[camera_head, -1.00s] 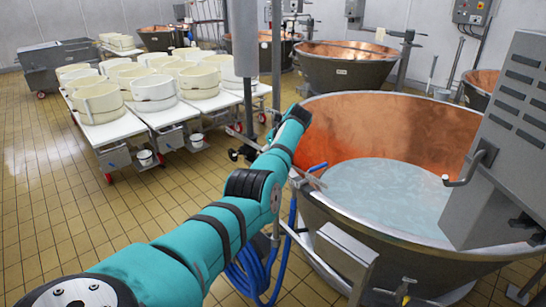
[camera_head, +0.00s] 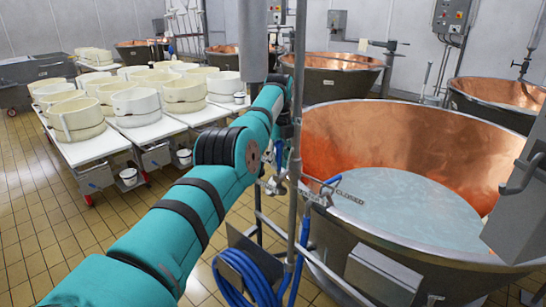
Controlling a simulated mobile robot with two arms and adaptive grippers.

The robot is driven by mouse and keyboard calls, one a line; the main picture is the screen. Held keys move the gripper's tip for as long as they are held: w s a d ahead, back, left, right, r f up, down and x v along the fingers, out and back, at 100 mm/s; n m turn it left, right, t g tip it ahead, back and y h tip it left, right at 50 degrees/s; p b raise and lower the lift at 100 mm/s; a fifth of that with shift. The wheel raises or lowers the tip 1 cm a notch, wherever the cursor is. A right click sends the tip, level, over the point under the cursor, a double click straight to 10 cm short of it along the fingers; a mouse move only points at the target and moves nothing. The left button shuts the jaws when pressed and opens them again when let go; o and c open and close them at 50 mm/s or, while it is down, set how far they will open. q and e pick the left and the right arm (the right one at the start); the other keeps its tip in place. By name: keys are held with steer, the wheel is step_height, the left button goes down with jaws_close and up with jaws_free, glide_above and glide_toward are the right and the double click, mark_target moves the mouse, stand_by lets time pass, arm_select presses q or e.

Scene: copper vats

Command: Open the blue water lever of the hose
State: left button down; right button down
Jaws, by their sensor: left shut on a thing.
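The blue lever (camera_head: 331,180) is a short slanted handle at the left rim of the near copper vat. A grey fitting lies below it, and the word "CLOSED" shows beside it. The blue hose (camera_head: 245,276) hangs in coils below, and a length of it runs up beside a vertical metal pipe. My left arm comes in from the lower left and ends near this pipe. My left gripper (camera_head: 273,184) is small and mostly hidden among fittings left of the pipe. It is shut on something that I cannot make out. My right gripper does not show.
The near copper vat (camera_head: 400,133) holds pale liquid and fills the right side. A grey machine housing (camera_head: 519,212) juts in at the right edge. White tables (camera_head: 88,148) with several cream moulds stand at the left. The tiled floor (camera_head: 40,235) at the lower left is clear.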

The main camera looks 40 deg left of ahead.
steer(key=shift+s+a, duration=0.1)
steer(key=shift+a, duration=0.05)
arm_select(q)
steer(key=c, duration=1.4)
jaws_free()
steer(key=shift+c, duration=0.2)
steer(key=shift+o, duration=0.9)
steer(key=shift+s+a, duration=0.1)
steer(key=shift+s, duration=0.05)
steer(key=shift+w, duration=0.25)
steer(key=shift+f, duration=0.1)
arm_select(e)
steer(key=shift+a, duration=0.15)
arm_select(q)
steer(key=shift+s, duration=0.1)
